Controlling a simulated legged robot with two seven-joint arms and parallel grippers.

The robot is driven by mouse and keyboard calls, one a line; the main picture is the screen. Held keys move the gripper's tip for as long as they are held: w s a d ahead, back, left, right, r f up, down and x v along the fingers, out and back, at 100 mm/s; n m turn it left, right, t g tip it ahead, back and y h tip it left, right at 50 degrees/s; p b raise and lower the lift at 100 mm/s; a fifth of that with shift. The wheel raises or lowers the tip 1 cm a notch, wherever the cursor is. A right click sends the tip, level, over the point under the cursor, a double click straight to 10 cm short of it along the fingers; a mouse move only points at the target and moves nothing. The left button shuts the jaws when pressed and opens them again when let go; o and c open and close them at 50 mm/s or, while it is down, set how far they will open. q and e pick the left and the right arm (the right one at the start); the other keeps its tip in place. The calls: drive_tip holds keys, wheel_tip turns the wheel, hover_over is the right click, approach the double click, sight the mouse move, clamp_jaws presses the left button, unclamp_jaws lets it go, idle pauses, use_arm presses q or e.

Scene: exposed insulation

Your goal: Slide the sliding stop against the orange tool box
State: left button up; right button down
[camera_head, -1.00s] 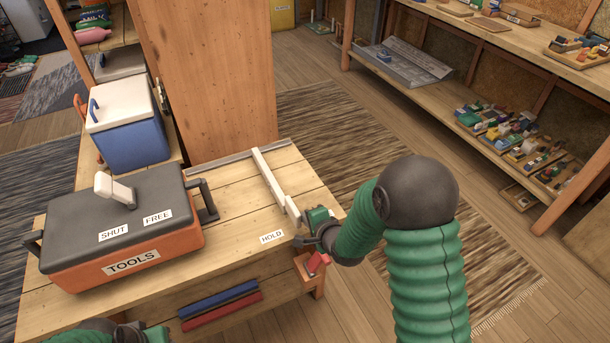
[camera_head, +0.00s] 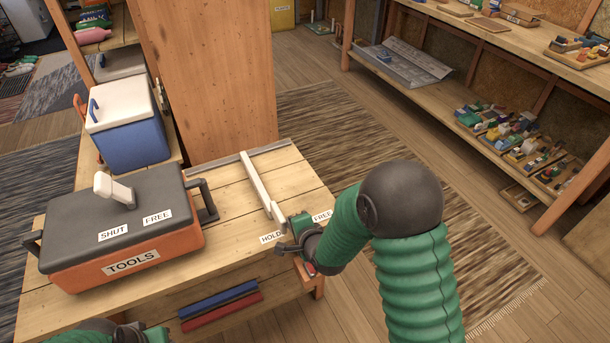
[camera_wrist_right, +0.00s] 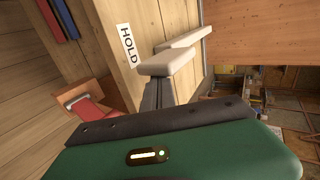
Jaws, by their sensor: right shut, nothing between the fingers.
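The orange tool box (camera_head: 125,235) with a dark lid stands on the left of the wooden bench. The sliding stop (camera_head: 258,180) is a white bar lying across the bench to its right, with a clear gap between it and the box's side handle. My right gripper (camera_head: 284,228) is shut and empty at the near end of the stop, on its right side. In the wrist view its dark fingers (camera_wrist_right: 158,95) appear to touch the stop's white end block (camera_wrist_right: 168,64). Only green and dark parts of my left arm show at the bottom left; its fingers are not clear.
A metal rail (camera_head: 238,157) runs along the bench's back edge. HOLD (camera_head: 271,237) and FREE (camera_head: 322,216) labels lie at the front right. A red clamp handle (camera_wrist_right: 88,108) sits at the bench corner. A blue cooler (camera_head: 135,140) stands behind the tool box. Bare bench lies between box and stop.

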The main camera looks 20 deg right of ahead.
drive_tip(key=shift+s+a, duration=0.15)
drive_tip(key=shift+a, duration=1.25)
drive_tip(key=shift+s+a, duration=0.15)
drive_tip(key=shift+a, duration=2.15)
drive_tip(key=shift+s+a, duration=0.1)
drive_tip(key=shift+a, duration=1.25)
drive_tip(key=shift+s+a+p, duration=0.15)
drive_tip(key=shift+a+p, duration=0.25)
drive_tip(key=shift+a, duration=1.4)
drive_tip(key=shift+d+b, duration=0.3)
drive_tip(key=shift+d, duration=1)
